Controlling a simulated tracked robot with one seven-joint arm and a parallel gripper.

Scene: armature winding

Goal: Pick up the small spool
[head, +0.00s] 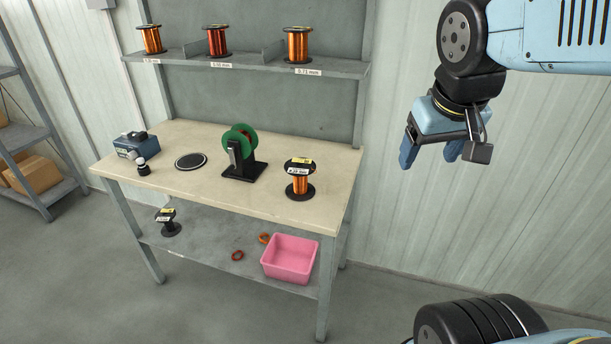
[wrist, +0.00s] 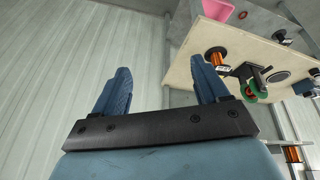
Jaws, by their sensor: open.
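A small black spool (head: 169,226) with a pale label and little or no visible wire stands upright on the lower shelf, at the left. A larger copper-wound spool (head: 300,184) stands upright on the tabletop near its right end; it also shows in the wrist view (wrist: 213,58). I cannot tell for certain which one counts as the small spool. My gripper (head: 428,160) is open and empty, raised in the air to the right of the table, apart from both. In the wrist view its two blue fingers (wrist: 160,66) are spread with nothing between them.
The workbench (head: 220,183) holds a green reel on a black stand (head: 241,155), a dark round disc (head: 191,161) and a blue device (head: 136,145). A pink bin (head: 290,258) and orange rings sit on the lower shelf. Three copper spools stand on the upper shelf (head: 260,60).

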